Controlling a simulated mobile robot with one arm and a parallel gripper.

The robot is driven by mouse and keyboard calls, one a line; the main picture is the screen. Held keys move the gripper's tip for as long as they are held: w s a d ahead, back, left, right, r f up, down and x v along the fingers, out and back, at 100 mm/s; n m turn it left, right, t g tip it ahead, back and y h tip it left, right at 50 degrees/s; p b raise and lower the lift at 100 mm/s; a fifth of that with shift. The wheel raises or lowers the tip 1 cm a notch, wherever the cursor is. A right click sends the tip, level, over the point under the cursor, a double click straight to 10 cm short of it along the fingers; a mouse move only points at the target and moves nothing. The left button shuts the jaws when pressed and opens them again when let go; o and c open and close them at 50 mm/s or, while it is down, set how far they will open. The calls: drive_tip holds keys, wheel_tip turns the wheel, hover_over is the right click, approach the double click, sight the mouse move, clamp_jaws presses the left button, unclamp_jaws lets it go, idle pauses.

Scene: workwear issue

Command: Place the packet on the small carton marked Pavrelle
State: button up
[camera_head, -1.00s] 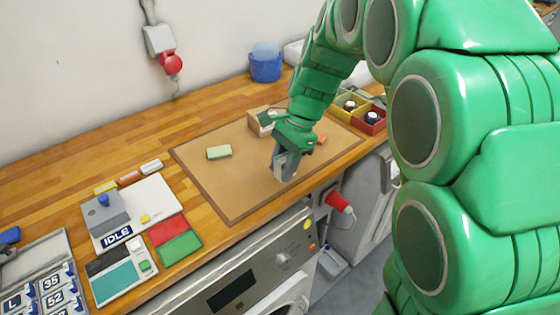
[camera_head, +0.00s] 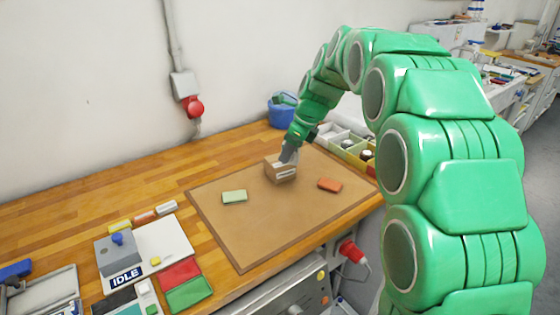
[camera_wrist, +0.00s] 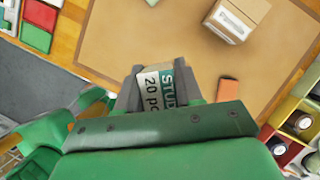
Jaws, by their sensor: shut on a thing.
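My gripper (camera_wrist: 165,85) is shut on a pale packet (camera_wrist: 152,84) with a teal end. Its print reads "STU…" and "20 pc", partly cut off by the fingers. A small brown carton (camera_wrist: 237,18) with a white label lies on the mat, apart from the packet, at the upper right of the wrist view; its print is unreadable. In the head view my gripper (camera_head: 289,157) overlaps the top of the carton (camera_head: 277,173). The packet cannot be made out there. I cannot tell the height gap between gripper and carton.
Coloured bins (camera_head: 352,150) line the mat's right side. A blue bucket (camera_head: 282,112) stands behind. The mat's front is clear.

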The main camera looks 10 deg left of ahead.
drive_tip(key=w+a+r+m+t, duration=0.1)
drive_tip(key=w+r+m, duration=0.1)
drive_tip(key=w+m, duration=0.15)
hover_over(275, 158)
drive_tip(key=d, duration=0.1)
drive_tip(key=shift+n+h, duration=0.3)
drive_tip(key=shift+n, duration=0.05)
drive_tip(key=shift+s+d+f, duration=0.1)
drive_tip(key=shift+s+f, duration=0.05)
drive_tip(key=shift+f, duration=1.5)
drive_tip(key=shift+s+d+f, duration=0.1)
drive_tip(key=shift+f, duration=1.55)
drive_tip(key=shift+s+f, duration=0.15)
drive_tip(key=shift+f, duration=1.5)
drive_tip(key=shift+w+f, duration=0.15)
drive_tip(key=shift+f, duration=1.55)
drive_tip(key=shift+f, duration=0.1)
drive_tip(key=o, duration=1)
